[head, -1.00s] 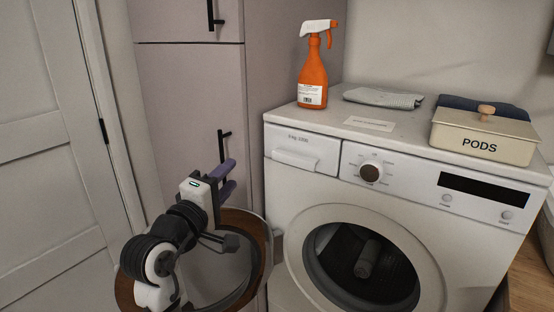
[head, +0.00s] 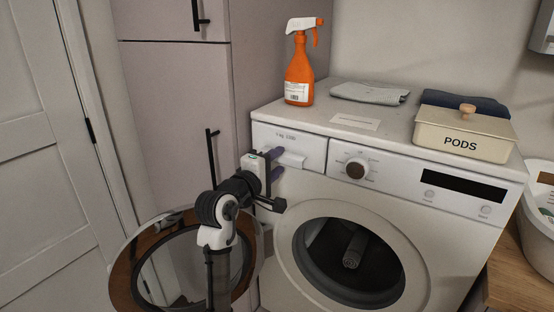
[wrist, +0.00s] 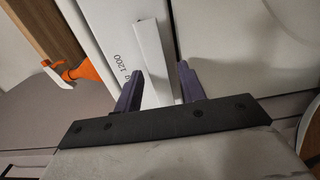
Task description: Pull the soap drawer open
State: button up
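The soap drawer (head: 300,143) is the white panel at the upper left of the washing machine's front. It looks shut, flush with the front. Its pale handle (head: 294,161) sticks out along its lower part. My gripper (head: 276,163) is at the left end of this handle, its two purple fingers one above the other. In the wrist view, the fingers of my gripper (wrist: 160,72) are apart, one on each side of the white handle (wrist: 153,55). A gap shows on the right finger's side; contact on the left finger's side is unclear. My gripper is open.
The washing machine (head: 255,215) has a round door below. On top are an orange spray bottle (head: 299,75), a grey cloth (head: 370,93) and a PODS box (head: 465,135). A tall cabinet (head: 170,110) with black handles stands close on the left.

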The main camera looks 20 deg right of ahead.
jog(key=shift+w+d, duration=0.2)
jog(key=shift+d, duration=0.05)
grip_shut()
jog(key=shift+f, duration=0.1)
